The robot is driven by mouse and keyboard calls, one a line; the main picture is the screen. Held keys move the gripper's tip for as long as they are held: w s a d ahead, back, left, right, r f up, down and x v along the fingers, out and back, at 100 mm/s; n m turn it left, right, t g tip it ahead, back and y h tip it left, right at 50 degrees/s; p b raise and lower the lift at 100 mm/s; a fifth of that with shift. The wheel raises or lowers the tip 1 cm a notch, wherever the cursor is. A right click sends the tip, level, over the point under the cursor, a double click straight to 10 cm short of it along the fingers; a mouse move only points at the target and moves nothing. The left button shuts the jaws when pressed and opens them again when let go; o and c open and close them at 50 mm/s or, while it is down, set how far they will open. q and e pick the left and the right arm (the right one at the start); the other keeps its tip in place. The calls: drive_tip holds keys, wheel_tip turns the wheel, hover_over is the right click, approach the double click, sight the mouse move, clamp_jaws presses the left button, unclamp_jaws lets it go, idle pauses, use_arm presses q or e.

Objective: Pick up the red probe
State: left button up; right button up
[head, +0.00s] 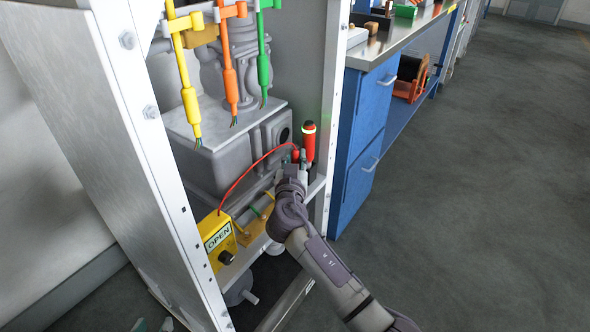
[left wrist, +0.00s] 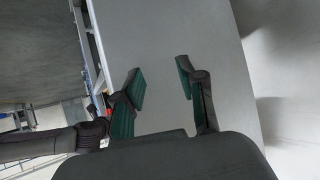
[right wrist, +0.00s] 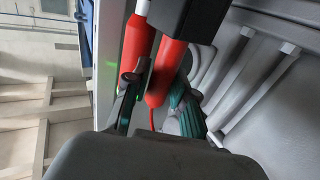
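The red probe (right wrist: 165,72) hangs below a black block (right wrist: 190,15) in the right wrist view, with a thin red cable from its lower end. In the head view, the probe (head: 296,155) is partly hidden by my right gripper (head: 298,166). The right gripper's fingers (right wrist: 158,88) are on either side of the probe, the left finger close against it. I cannot tell whether both fingers press on it. My left gripper (left wrist: 161,82) is open and empty; it is outside the head view.
A red cylinder with a glowing band (head: 309,140) stands right beside the probe. The red cable (head: 246,178) runs to a yellow OPEN box (head: 218,240). Yellow, orange and green cables (head: 230,90) hang above. The cabinet's metal post (head: 335,90) and a blue workbench (head: 365,130) are to the right.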

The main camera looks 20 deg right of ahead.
clamp_jaws()
